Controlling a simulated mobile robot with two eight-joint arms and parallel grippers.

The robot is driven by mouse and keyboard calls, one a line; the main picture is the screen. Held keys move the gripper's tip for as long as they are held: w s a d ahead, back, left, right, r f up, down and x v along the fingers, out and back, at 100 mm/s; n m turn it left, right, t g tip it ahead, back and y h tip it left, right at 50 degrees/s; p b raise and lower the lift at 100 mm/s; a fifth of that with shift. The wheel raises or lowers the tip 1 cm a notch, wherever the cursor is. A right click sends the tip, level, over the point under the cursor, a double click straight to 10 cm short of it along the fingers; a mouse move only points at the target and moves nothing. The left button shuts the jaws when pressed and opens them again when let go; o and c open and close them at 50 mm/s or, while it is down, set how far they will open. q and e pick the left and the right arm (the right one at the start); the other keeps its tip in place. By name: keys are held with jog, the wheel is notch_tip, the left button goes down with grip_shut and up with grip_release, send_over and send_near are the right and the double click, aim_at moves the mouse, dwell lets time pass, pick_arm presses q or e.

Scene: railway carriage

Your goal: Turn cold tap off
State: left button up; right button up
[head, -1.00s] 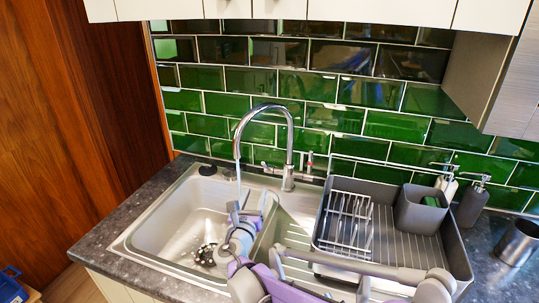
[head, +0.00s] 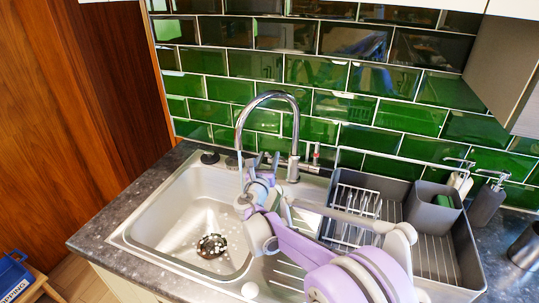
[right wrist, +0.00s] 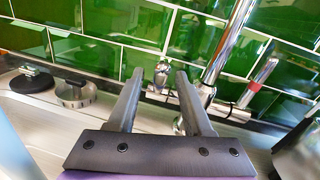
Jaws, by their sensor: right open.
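A chrome gooseneck tap (head: 296,140) stands behind the sink, its spout curving left over the basin. A thin pale streak hangs below the spout tip; I cannot tell clearly whether it is water. In the right wrist view, a small chrome handle (right wrist: 162,72) stands left of the tap column (right wrist: 222,65), seen between my fingertips. A second handle (right wrist: 262,75), with a red band, is right of the column. My right gripper (head: 264,160) is open and empty, just in front of the left handle, which it largely hides in the head view. My left gripper is not in view.
The steel sink (head: 180,205) has a drain strainer (head: 211,246). Right of the tap are a grey drying rack (head: 445,255) with a wire insert and soap dispensers (head: 486,203). Black plugs (right wrist: 33,80) lie behind the basin. Green tiles close off the back.

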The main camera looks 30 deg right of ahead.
jog(key=shift+x, duration=0.85)
grip_shut()
dwell(0.8)
